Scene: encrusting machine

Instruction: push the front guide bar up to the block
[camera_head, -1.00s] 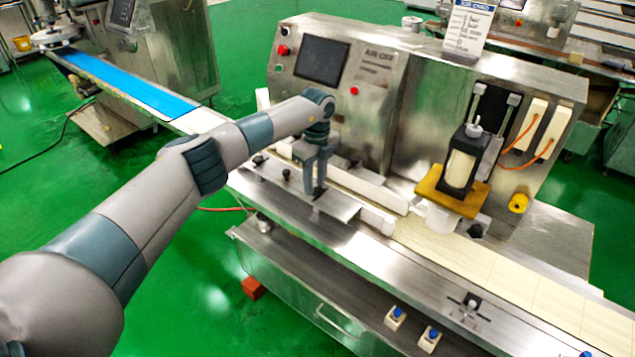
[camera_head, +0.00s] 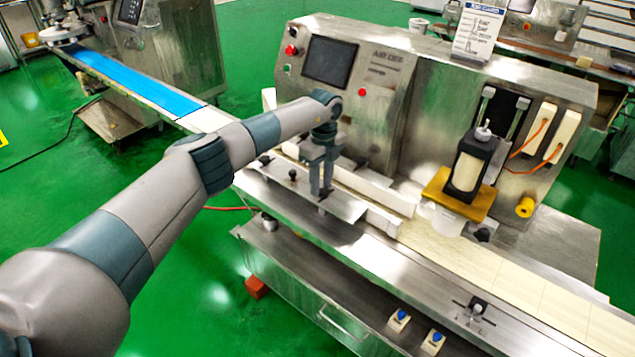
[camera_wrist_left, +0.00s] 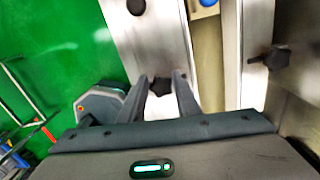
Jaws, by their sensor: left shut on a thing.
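The front guide bar (camera_head: 384,221) is a pale bar along the near side of the belt, joined to a metal plate (camera_head: 345,206) with dark knobs. The gripper points down over the plate. In the left wrist view, my left gripper (camera_wrist_left: 161,92) has its two fingers on either side of a dark knob (camera_wrist_left: 160,86) and is shut on it. A white part (camera_head: 440,217) sits under the nozzle at the belt; I cannot tell whether it is the block. My right gripper is out of view.
The rear guide bar (camera_head: 375,190) runs along the far side of the belt (camera_head: 480,262). The machine's upright panel with its screen (camera_head: 330,62) stands close behind my gripper. The yellow nozzle plate (camera_head: 457,197) is to the right. The near metal ledge is largely clear.

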